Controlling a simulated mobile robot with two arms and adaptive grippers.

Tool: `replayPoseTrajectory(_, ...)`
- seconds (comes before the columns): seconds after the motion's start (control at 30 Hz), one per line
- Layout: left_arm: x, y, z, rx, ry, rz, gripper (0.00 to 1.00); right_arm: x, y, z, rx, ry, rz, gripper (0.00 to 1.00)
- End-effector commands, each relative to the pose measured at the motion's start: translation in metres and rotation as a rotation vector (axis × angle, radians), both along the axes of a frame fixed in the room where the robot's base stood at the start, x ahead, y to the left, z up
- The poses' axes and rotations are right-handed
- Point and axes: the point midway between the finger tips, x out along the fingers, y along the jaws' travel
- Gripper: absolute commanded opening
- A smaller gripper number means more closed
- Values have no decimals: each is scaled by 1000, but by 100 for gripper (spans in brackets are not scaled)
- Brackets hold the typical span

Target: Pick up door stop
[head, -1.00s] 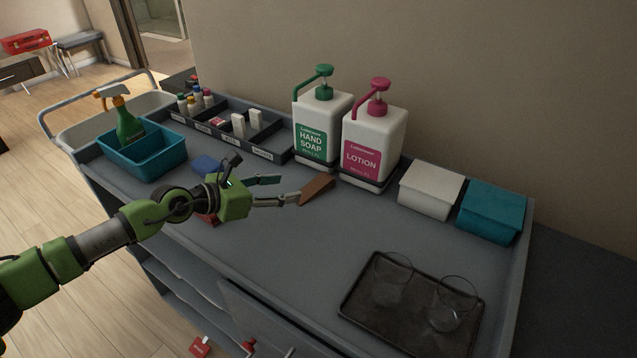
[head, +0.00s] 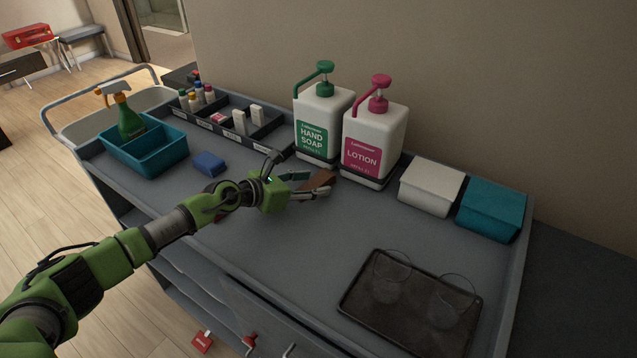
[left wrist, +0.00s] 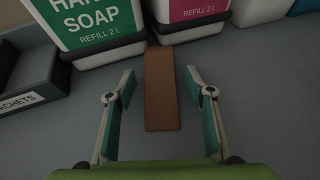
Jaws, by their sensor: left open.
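The door stop is a brown wedge (head: 320,181) lying on the grey cart top, just in front of the hand soap and lotion bottles. In the left wrist view the brown door stop (left wrist: 161,92) lies lengthwise between the two fingers, with a gap on each side. My left gripper (head: 308,184) is open and empty, its fingers reaching to either side of the door stop; it also shows in the left wrist view (left wrist: 160,88). One finger partly hides the door stop in the head view. My right gripper is not in view.
The hand soap bottle (head: 318,125) and lotion bottle (head: 372,140) stand close behind the door stop. A blue sponge-like block (head: 209,163) and a teal caddy (head: 150,155) are to the left. A dark tray (head: 370,310) with two glasses lies at front right.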

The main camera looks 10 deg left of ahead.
Motion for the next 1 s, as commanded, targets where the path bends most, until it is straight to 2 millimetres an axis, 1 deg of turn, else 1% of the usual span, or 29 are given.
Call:
replayPoseTrajectory(0.07,0,0,0,0,0,0,49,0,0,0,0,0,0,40)
replayPoseTrajectory(0.17,0,0,0,0,0,0,25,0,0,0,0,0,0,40)
replayPoseTrajectory(0.2,0,0,0,0,0,0,15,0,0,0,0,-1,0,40)
replayPoseTrajectory(0.23,0,0,0,0,0,0,7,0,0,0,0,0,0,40)
replayPoseTrajectory(0.57,0,0,1,0,-1,0,6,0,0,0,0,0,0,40)
replayPoseTrajectory(0.67,0,0,5,1,-2,-1,6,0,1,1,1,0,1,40)
replayPoseTrajectory(0.77,0,0,12,2,-4,-2,6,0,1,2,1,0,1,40)
replayPoseTrajectory(0.9,1,0,33,2,-7,-1,6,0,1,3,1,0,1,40)
replayPoseTrajectory(0.93,-1,0,38,2,-5,-2,6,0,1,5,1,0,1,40)
replayPoseTrajectory(1.0,-12,1,50,3,-4,-3,6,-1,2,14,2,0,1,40)
